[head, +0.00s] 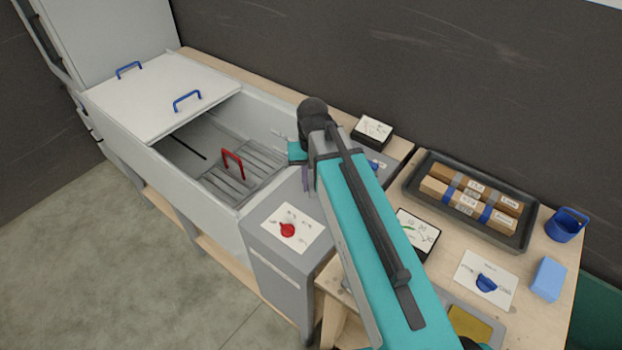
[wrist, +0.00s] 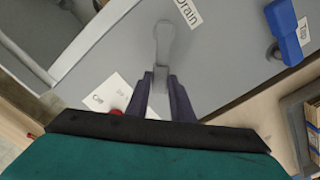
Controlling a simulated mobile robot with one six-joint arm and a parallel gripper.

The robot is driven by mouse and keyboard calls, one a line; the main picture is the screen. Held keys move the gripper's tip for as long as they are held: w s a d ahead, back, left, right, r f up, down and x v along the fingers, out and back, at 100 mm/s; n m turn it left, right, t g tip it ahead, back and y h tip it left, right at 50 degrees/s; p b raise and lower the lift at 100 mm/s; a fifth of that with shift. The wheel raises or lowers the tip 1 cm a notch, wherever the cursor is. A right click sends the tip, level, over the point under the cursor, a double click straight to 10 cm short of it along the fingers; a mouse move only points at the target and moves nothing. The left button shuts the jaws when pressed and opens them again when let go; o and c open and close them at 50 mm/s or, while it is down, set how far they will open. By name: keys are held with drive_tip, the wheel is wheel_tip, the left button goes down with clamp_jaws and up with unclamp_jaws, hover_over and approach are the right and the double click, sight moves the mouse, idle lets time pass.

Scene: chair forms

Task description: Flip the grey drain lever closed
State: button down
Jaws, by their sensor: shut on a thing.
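The grey drain lever (wrist: 163,42) stands on a grey panel beside a "Drain" label (wrist: 187,12) in the wrist view. Its rounded end points toward the top of the picture. My gripper (wrist: 160,92) has its two dark purple fingers shut on the lever's lower end. In the head view my gripper (head: 306,178) shows only as a small purple part beside the arm, over the grey panel next to the basin. The lever is hidden there.
A blue tap lever (wrist: 284,32) stands right of the drain lever. A red knob (head: 287,230) sits on the grey box's front part. The basin (head: 190,150), partly under a white lid (head: 150,105), lies left; a black tray (head: 412,186) lies right.

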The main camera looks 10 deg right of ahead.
sight(311, 187)
drive_tip(key=shift+a, duration=0.1)
idle(0.3)
drive_tip(key=c, duration=1.6)
unclamp_jaws()
drive_tip(key=shift+o, duration=0.2)
wheel_tip(311, 187, up, 14)
drive_tip(key=b, duration=0.3)
drive_tip(key=shift+f, duration=0.1)
